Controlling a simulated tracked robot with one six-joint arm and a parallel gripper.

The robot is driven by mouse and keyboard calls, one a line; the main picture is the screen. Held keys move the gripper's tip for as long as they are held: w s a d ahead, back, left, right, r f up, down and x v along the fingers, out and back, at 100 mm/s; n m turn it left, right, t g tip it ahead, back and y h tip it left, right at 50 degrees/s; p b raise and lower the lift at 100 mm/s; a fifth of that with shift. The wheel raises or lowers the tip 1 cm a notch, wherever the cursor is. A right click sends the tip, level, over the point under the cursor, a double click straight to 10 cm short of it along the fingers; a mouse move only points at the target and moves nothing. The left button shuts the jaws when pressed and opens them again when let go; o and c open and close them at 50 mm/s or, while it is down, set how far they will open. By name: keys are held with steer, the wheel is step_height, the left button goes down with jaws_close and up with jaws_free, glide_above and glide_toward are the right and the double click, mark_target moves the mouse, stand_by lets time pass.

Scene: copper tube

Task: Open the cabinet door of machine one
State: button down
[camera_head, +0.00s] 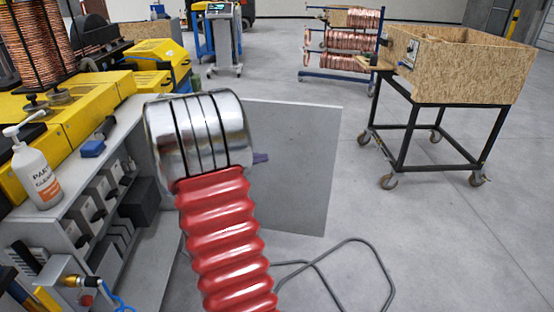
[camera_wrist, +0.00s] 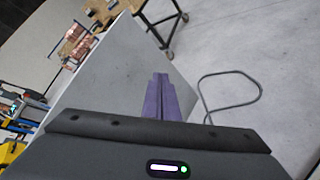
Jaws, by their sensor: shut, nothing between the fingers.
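The grey cabinet door (camera_head: 300,180) stands swung out from the cabinet (camera_head: 150,255), whose shelves with grey boxes are exposed at the left of the head view. The door also shows in the wrist view (camera_wrist: 115,75) as a flat panel. My gripper (camera_head: 261,158) is mostly hidden behind my arm in the head view; only a purple fingertip shows in front of the door. In the wrist view my purple fingers (camera_wrist: 160,80) are together and empty, overlapping the door panel near its edge. I cannot tell whether they touch it. The door's hinge side is hidden behind my arm.
A black cable (camera_head: 345,275) lies on the floor. A wooden-box cart (camera_head: 460,70) and copper coil rack (camera_head: 340,45) stand behind.

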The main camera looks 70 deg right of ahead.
steer(key=w+a+r+m+t+y, duration=0.1)
steer(key=a+r+m+t+y, duration=0.15)
steer(key=a, duration=1.05)
steer(key=w+a+r+m+t+y, duration=0.1)
steer(key=w+a+r+t+y, duration=0.15)
steer(key=a, duration=1.05)
steer(key=s+a+t+y, duration=0.3)
steer(key=a, duration=1.2)
steer(key=s+a+t+y, duration=0.3)
steer(key=a+y, duration=0.1)
steer(key=a, duration=1)
steer(key=shift+a+m+y, duration=0.3)
steer(key=shift+a+m, duration=0.05)
steer(key=shift+a, duration=0.05)
steer(key=shift+r, duration=0.1)
